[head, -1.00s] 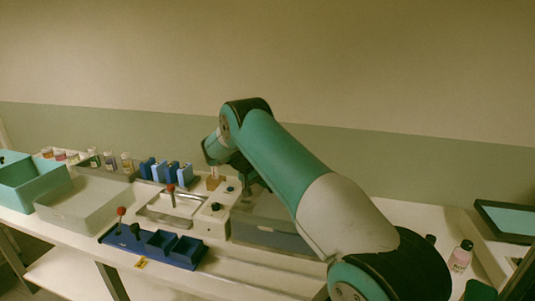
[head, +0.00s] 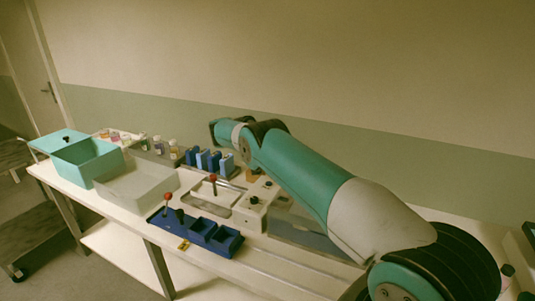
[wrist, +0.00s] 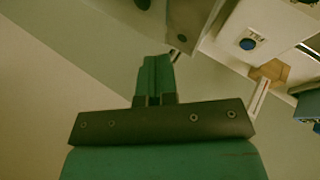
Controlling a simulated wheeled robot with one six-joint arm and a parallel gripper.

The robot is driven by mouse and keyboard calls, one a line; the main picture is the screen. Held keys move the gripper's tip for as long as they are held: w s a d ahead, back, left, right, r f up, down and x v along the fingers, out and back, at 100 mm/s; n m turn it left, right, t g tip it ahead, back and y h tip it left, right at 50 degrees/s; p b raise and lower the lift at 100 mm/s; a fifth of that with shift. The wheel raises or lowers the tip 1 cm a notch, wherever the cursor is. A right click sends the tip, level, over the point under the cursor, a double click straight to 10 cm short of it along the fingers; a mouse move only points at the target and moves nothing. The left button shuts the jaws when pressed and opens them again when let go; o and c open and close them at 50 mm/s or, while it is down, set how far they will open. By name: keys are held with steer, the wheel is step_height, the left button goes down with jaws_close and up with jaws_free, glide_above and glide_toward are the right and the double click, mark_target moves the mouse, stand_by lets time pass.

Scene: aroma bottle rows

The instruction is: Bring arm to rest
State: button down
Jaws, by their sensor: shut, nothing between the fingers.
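My arm reaches from the lower right of the head view over the bench, with its elbow bent and its wrist end near the back wall. My gripper's fingers are hidden behind the arm there. In the wrist view my gripper (wrist: 156,78) shows as green fingers together beyond a dark bar, with nothing held. It is apart from the white device with a blue knob (wrist: 248,44), which lies to the upper right in that view.
A door (head: 40,80) is at the far left. Wall lies close behind the bench.

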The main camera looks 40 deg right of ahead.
steer(key=w+a+r+n+t+y+b, duration=0.25)
steer(key=a+r+n+t, duration=0.35)
steer(key=a+r, duration=0.65)
steer(key=s+a+r+n+y+b, duration=0.1)
steer(key=s+a+n+y+b, duration=0.1)
steer(key=s+a+n, duration=0.5)
steer(key=s+a+n+g+y, duration=0.1)
steer(key=s+a+y, duration=0.1)
steer(key=s+a, duration=0.4)
steer(key=s+a+n+y+b, duration=0.1)
steer(key=s+a, duration=0.5)
steer(key=s, duration=0.9)
steer(key=s+a+n+g+y+b, duration=0.1)
steer(key=s+a+y, duration=0.2)
steer(key=s+a, duration=0.4)
steer(key=s, duration=0.3)
steer(key=shift+s+f+g+y, duration=0.2)
steer(key=shift+s+g+y, duration=0.1)
steer(key=shift+s+y, duration=0.1)
steer(key=shift+a, duration=0.1)
